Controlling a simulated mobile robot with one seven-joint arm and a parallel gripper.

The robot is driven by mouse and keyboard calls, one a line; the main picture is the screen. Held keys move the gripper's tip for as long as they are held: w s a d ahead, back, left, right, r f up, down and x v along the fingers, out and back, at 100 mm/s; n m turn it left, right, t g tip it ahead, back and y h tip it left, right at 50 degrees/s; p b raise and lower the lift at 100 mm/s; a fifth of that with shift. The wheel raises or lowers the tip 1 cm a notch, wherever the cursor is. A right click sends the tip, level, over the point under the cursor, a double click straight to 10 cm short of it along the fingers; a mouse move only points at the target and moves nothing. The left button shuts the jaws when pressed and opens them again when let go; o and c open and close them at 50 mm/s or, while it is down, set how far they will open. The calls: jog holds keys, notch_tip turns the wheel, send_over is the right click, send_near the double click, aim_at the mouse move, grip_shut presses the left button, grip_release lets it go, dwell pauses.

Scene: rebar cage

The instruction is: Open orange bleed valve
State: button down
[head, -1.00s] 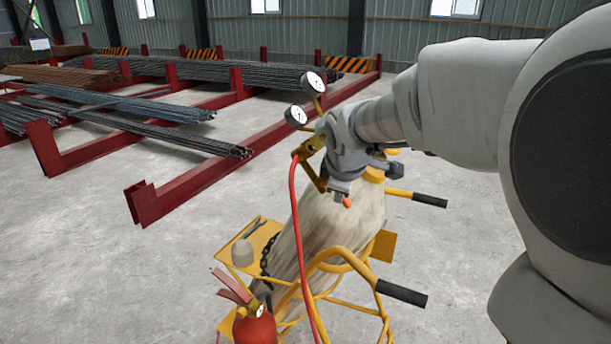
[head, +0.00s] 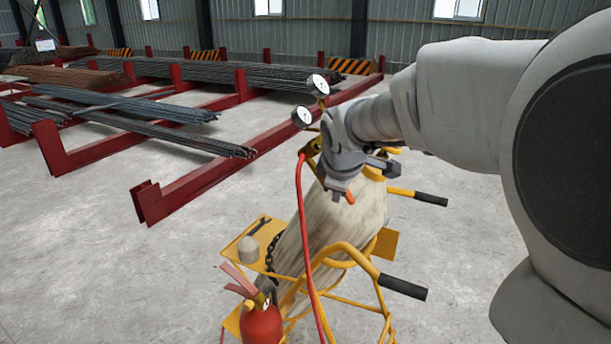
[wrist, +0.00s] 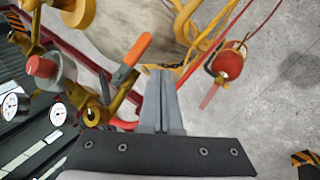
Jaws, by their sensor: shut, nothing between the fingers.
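The orange bleed valve lever (wrist: 138,50) stands out from a grey stem beside the brass regulator in the wrist view. In the head view its orange tip (head: 349,197) shows just below my gripper (head: 342,188). My gripper also shows in the wrist view (wrist: 161,76), its two fingers shut together with nothing between them. The fingertips lie just right of the lever, close to it; I cannot tell whether they touch. The brass regulator (wrist: 95,113) is left of the fingers. In the head view my wrist hides most of the valve.
A worn gas cylinder (head: 318,235) stands in a yellow cart (head: 343,250) with black grips. Two gauges (head: 318,84) and a red hose (head: 302,215) are close to my gripper. A red fire extinguisher (head: 262,322) is at the front. Rebar racks (head: 175,200) stand behind; the floor at left is clear.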

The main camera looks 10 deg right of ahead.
jog(key=v, duration=0.9)
jog(key=s+f+m, duration=0.2)
jog(key=s+m, duration=0.2)
jog(key=s, duration=0.3)
jog(key=s+f+m, duration=0.3)
jog(key=s+m, duration=0.1)
jog(key=s, duration=0.4)
jog(key=s+f+m+g+y, duration=0.1)
jog(key=s+f+m, duration=0.2)
jog(key=s, duration=0.4)
jog(key=shift+d+m, duration=0.2)
jog(key=shift+m, duration=0.7)
jog(key=shift+r, duration=0.1)
